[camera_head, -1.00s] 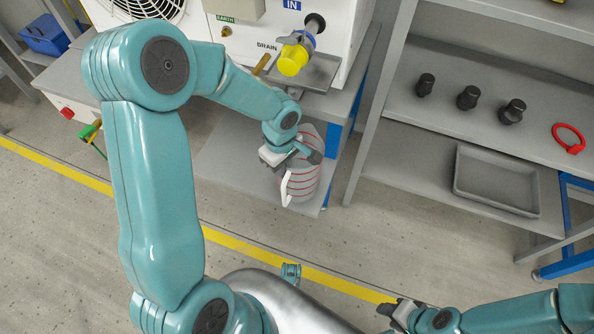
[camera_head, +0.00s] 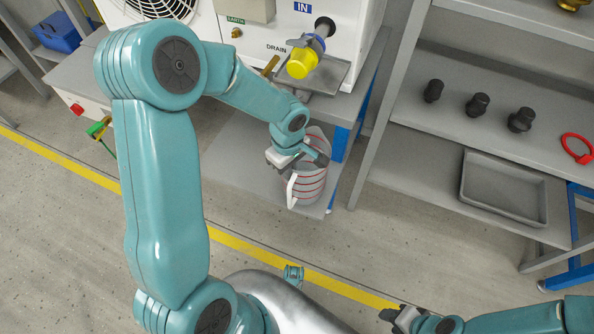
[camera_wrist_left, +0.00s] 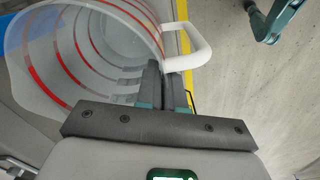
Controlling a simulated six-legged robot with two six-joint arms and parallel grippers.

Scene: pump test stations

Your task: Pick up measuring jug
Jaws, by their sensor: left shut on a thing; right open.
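The measuring jug (camera_head: 310,186) is a clear, whitish vessel with red rings and a white handle. In the head view it is at the lower shelf of the test station, near its front right corner; I cannot tell whether it touches the shelf. My left gripper (camera_head: 298,158) is at its upper part. In the left wrist view the jug (camera_wrist_left: 95,45) fills the upper left, and the left gripper's fingers (camera_wrist_left: 165,88) are shut on its wall beside the white handle. The jug's inside looks empty. My right gripper (camera_head: 395,315) is open and empty at the bottom, over the floor.
Above the jug, a yellow-capped drain fitting (camera_head: 302,64) sits over a metal drip tray (camera_head: 322,78). To the right, a shelf rack holds several black fittings (camera_head: 476,104), a red ring (camera_head: 577,149) and a grey tray (camera_head: 505,188).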

